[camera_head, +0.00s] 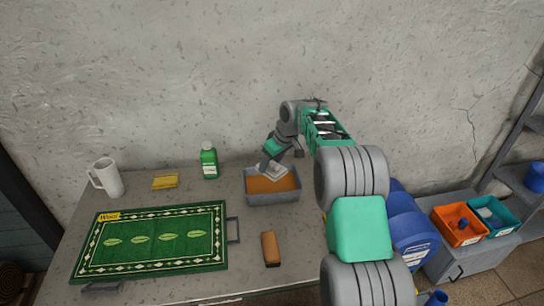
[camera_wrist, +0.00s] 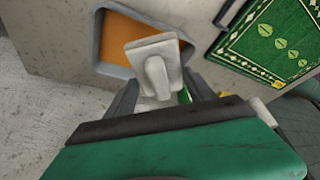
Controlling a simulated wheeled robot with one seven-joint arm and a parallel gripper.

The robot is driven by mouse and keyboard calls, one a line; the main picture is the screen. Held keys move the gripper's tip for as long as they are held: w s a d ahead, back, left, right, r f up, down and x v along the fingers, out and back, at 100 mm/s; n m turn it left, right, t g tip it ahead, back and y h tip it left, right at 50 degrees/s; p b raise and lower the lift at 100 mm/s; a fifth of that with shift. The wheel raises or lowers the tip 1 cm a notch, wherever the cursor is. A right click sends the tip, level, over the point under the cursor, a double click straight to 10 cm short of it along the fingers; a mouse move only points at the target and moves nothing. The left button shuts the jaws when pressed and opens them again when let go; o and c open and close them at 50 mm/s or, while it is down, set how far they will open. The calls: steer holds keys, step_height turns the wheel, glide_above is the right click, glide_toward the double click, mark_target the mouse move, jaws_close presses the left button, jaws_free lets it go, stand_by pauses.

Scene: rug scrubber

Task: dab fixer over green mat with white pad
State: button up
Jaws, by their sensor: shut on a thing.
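The green mat (camera_head: 155,238) lies flat on the left of the table, with a white patterned border, leaf shapes and a yellow label at its top left. It also shows at the upper right of the wrist view (camera_wrist: 270,45). A grey tray (camera_head: 272,199) holding orange-brown liquid stands right of the mat. My gripper (camera_head: 272,165) is shut on the white pad (camera_head: 270,173) by its handle. In the wrist view the pad (camera_wrist: 160,58) is over the tray; I cannot tell whether it touches the liquid.
A green bottle (camera_head: 209,161), a yellow sponge (camera_head: 165,181) and a white jug (camera_head: 106,178) stand along the back of the table. A brown block (camera_head: 270,248) lies in front of the tray. Orange (camera_head: 459,226) and teal (camera_head: 492,216) bins are at right.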

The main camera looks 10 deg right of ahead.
steer(key=shift+n+y, duration=0.3)
steer(key=shift+n, duration=0.5)
steer(key=w+f, duration=0.1)
steer(key=w+f+p, duration=0.1)
steer(key=w+f, duration=0.1)
steer(key=shift+w+d+f, duration=0.1)
steer(key=shift+w+d, duration=0.1)
steer(key=shift+d, duration=0.2)
steer(key=f+b, duration=0.2)
steer(key=f, duration=0.3)
steer(key=f+b, duration=0.3)
steer(key=f, duration=0.1)
steer(key=shift+s+f, duration=0.2)
steer(key=shift+f, duration=0.15)
jaws_close()
steer(key=shift+w+f, duration=0.1)
steer(key=shift+f, duration=0.25)
steer(key=shift+r, duration=0.1)
steer(key=shift+r, duration=0.15)
step_height(320, 180, up, 12)
steer(key=p, duration=0.5)
steer(key=shift+f+p, duration=0.2)
steer(key=shift+p, duration=0.15)
